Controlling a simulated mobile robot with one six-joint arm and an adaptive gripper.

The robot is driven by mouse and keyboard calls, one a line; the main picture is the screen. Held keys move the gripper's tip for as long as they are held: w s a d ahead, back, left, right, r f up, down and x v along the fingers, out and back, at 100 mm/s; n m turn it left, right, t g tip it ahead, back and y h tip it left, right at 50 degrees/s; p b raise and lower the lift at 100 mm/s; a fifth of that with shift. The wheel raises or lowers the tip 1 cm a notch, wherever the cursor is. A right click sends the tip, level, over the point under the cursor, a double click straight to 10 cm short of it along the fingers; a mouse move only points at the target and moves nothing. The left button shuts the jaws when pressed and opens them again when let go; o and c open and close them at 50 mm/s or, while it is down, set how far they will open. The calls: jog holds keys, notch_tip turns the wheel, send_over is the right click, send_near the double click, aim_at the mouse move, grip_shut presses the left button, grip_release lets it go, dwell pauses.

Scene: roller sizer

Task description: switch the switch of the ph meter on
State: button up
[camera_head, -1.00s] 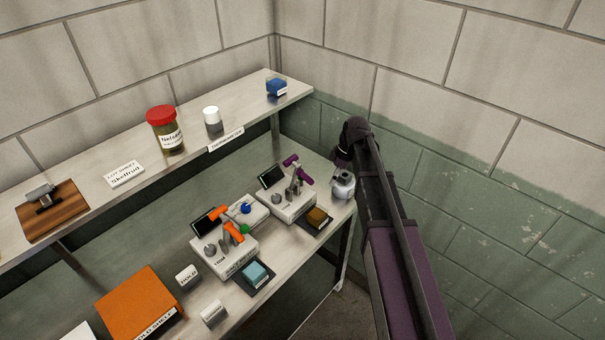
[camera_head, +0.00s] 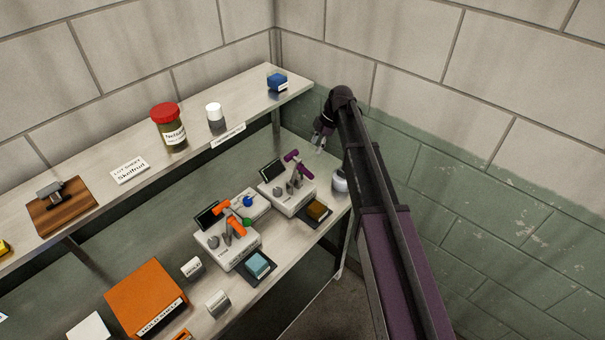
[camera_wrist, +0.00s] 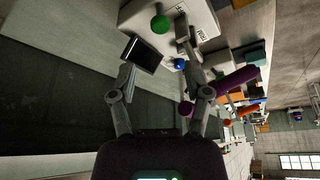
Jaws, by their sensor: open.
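Two pale bench instruments stand on the lower shelf: one with purple parts (camera_head: 287,197) at the back right, and one with orange parts (camera_head: 228,245) nearer. Each has a dark tilted screen. The lettering is too small to tell which is the pH meter. A blue ball (camera_head: 247,201) and a green ball (camera_head: 247,223) show by the orange parts. My gripper (camera_head: 320,146) is open and empty beyond the purple instrument, near the wall. In the wrist view, a pale housing with a green ball (camera_wrist: 160,24) and a dark screen (camera_wrist: 143,54) lie beyond my open fingers.
A white rounded vessel (camera_head: 339,181) stands at the shelf's right end, close to my arm. The upper shelf (camera_head: 250,105) holds a red-lidded jar (camera_head: 168,125), a white-capped jar (camera_head: 215,116) and a blue block (camera_head: 277,82).

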aim_at(302, 175)
jog(key=shift+f, duration=0.15)
jog(key=b+x, duration=1.2)
jog(key=x, duration=0.1)
jog(key=shift+f+b, duration=0.2)
jog(key=shift+b, duration=0.1)
dwell(0.3)
jog(key=shift+s, duration=0.1)
grip_shut()
